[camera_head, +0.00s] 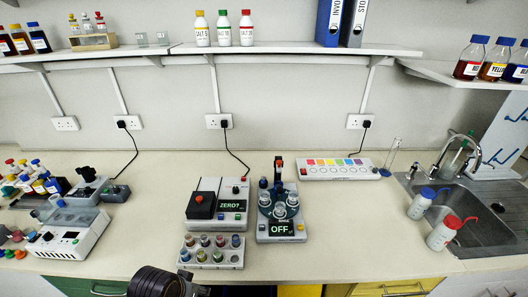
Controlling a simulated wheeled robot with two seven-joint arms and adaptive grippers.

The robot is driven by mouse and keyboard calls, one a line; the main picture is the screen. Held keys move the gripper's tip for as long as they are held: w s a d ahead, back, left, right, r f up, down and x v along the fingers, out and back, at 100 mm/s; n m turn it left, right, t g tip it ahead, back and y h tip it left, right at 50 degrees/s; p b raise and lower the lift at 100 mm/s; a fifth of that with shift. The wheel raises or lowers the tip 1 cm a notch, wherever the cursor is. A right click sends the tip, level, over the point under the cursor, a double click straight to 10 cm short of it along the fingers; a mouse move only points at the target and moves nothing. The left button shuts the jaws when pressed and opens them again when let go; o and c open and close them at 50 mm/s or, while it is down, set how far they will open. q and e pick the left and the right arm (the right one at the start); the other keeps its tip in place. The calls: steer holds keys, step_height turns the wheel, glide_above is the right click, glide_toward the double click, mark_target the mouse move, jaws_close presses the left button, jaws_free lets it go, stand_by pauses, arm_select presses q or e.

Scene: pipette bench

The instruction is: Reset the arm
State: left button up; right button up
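A dark, round part of one of my arms (155,283) shows at the bottom edge, left of the middle, in front of the bench. No gripper fingers show on it, and I cannot tell which arm it is. Neither of my grippers is in view. The bench top (340,240) lies beyond the arm part. A grey rack (211,264) with several small capped vials stands on the bench, close above and right of the arm part.
A device reading "ZERO?" (232,206) and one reading "OFF" (281,229) stand mid-bench. A white machine (66,235) is at left. A colour-striped strip (339,169) lies behind. Two wash bottles (443,233) stand by the sink (480,235). The bench front right of centre is clear.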

arm_select(q)
steer(key=s+a+f+g+b, duration=0.1)
steer(key=s+f, duration=0.2)
steer(key=f, duration=1.5)
steer(key=s+a+f+b, duration=0.1)
steer(key=s+a+f, duration=0.1)
steer(key=f, duration=1.6)
steer(key=s+a+f, duration=0.1)
steer(key=s+f, duration=0.9)
steer(key=s, duration=0.1)
steer(key=s+a+f+g+y+b, duration=0.1)
steer(key=s+a+f, duration=0.1)
steer(key=s+f, duration=0.8)
steer(key=shift+s+a+g, duration=0.25)
steer(key=shift+s+g, duration=0.05)
steer(key=shift+s, duration=0.15)
steer(key=shift+c, duration=0.3)
